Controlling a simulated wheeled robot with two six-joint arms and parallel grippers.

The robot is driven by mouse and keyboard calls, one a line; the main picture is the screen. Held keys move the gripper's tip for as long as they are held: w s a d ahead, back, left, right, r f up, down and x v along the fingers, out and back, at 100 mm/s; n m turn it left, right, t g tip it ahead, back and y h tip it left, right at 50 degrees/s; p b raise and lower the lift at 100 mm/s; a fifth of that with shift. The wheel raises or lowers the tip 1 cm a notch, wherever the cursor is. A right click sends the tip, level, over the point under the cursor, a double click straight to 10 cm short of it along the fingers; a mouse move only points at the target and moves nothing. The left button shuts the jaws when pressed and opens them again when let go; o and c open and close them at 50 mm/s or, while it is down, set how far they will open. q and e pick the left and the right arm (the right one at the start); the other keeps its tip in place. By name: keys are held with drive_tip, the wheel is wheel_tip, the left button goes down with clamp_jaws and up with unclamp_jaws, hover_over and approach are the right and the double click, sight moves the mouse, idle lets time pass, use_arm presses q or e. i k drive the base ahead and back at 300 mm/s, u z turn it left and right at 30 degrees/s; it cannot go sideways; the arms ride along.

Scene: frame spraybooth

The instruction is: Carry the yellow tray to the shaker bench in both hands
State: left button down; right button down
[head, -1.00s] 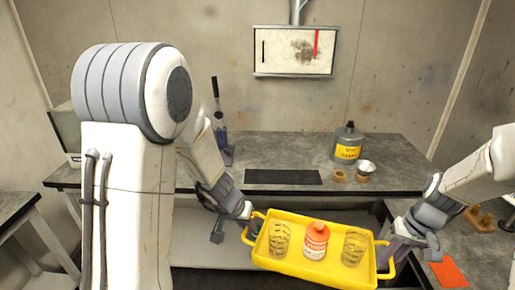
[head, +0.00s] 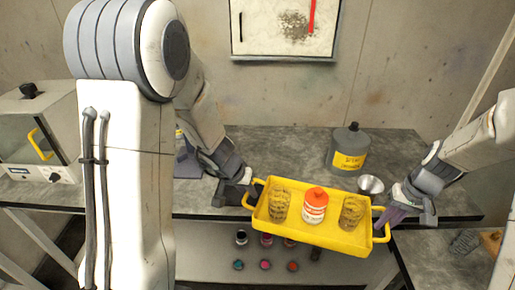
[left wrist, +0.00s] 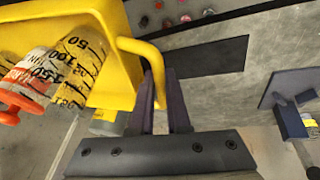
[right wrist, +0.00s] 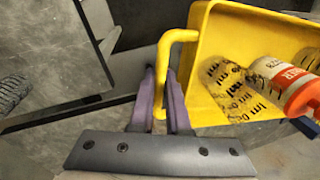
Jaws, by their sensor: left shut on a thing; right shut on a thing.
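The yellow tray (head: 330,238) hangs between my two grippers in the head view, in front of the grey bench, tilted slightly down to the right in the picture. It carries two clear graduated beakers, left (head: 279,205) and right (head: 351,213), with a white bottle with an orange cap (head: 315,205) between them, all upright. My left gripper (head: 247,190) is shut on the tray's left handle, also seen in the left wrist view (left wrist: 155,85). My right gripper (head: 384,222) is shut on the right handle, which shows between the fingers in the right wrist view (right wrist: 160,85).
A grey jug with a yellow label (head: 348,150) and a metal bowl (head: 370,184) stand on the bench behind the tray. A cabinet-like machine with a yellow handle (head: 35,135) stands at the left. Several small coloured pots (head: 265,264) sit on a shelf below.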

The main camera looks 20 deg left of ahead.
sight(262, 165)
drive_tip(key=u, duration=0.25)
drive_tip(key=i, duration=1.1)
drive_tip(key=u, duration=0.3)
